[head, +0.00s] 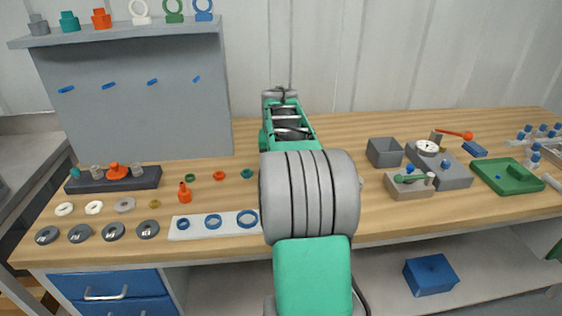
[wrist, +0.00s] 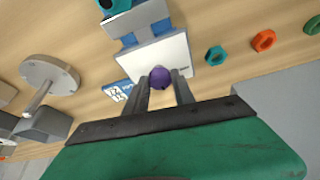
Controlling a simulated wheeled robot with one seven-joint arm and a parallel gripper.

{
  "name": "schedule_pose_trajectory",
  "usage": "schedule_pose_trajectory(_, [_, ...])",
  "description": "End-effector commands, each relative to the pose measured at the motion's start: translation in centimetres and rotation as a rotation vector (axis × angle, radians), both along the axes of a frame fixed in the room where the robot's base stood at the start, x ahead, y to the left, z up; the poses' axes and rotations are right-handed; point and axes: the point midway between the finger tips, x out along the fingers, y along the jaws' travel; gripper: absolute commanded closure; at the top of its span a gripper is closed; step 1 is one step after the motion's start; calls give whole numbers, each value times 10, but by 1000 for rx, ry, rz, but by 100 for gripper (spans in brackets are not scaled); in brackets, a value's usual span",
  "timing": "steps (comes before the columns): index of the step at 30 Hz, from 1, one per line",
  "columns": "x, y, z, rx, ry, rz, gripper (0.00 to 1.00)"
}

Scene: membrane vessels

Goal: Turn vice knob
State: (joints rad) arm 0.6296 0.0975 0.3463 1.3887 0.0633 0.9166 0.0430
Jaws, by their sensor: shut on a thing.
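In the wrist view the vice shows as a pale block (wrist: 188,56) with a grey and blue upper part, lying on the wooden bench. A round purple knob (wrist: 159,78) sits at its near side. The two dark fingers of my gripper (wrist: 160,90) are on either side of the knob and shut on it. Part of the knob is hidden between the fingers. In the head view my own arm hides the vice, the knob and the gripper tips.
Teal (wrist: 215,55) and orange (wrist: 264,40) nuts lie right of the vice. A grey round-based stand (wrist: 50,72) is at its left. In the head view, a grey open box (head: 384,152) and a grey block with a dial stand right of my arm. A tall grey panel (head: 135,100) rises at back left.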

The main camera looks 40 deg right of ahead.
Motion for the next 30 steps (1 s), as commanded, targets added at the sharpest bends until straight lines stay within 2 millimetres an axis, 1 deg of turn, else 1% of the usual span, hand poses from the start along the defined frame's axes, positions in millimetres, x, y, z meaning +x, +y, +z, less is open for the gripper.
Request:
schedule_pose_trajectory(21, [6, 3, 4, -1, 2, -680, 100])
schedule_pose_trajectory(30, [8, 3, 4, -1, 2, -931, 100])
